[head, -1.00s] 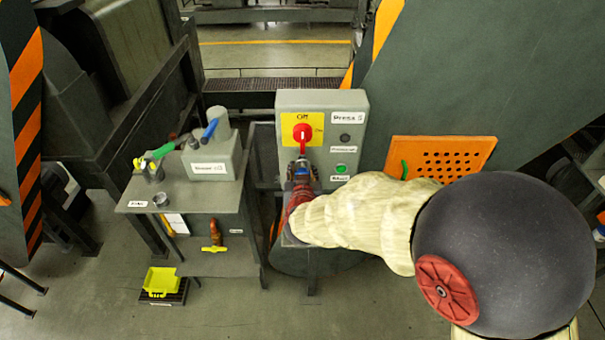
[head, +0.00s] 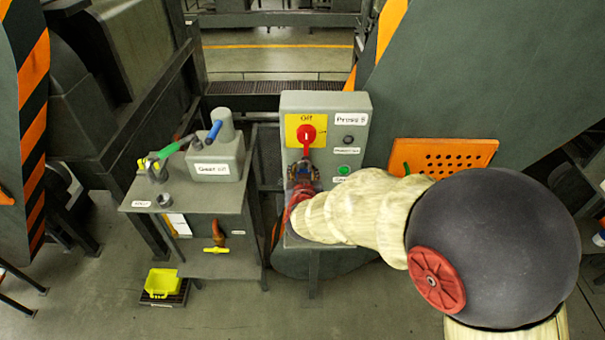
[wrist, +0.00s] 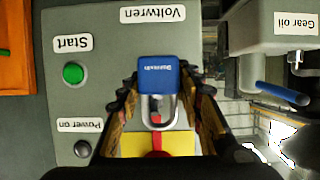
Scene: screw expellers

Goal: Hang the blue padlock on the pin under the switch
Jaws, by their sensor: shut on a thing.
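The blue padlock (wrist: 158,74) is between the two fingers of my gripper (wrist: 158,84) in the wrist view, which shows the scene upside down. My gripper is shut on its body. Its metal shackle (wrist: 144,108) points toward the switch side of the panel. The red switch (head: 307,133) sits on a yellow plate marked Off on the grey control box (head: 362,112). In the head view my gripper (head: 303,172) is just below the switch handle, in front of the box. The padlock is hard to make out there, and I cannot make out the pin.
A green button (head: 344,170) and a dark button (head: 348,139) are on the box, right of my gripper. A side table (head: 205,199) with a gear oil can (head: 216,165) stands left. An orange perforated panel (head: 442,155) is right, behind my arm. A yellow bin (head: 161,282) is on the floor.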

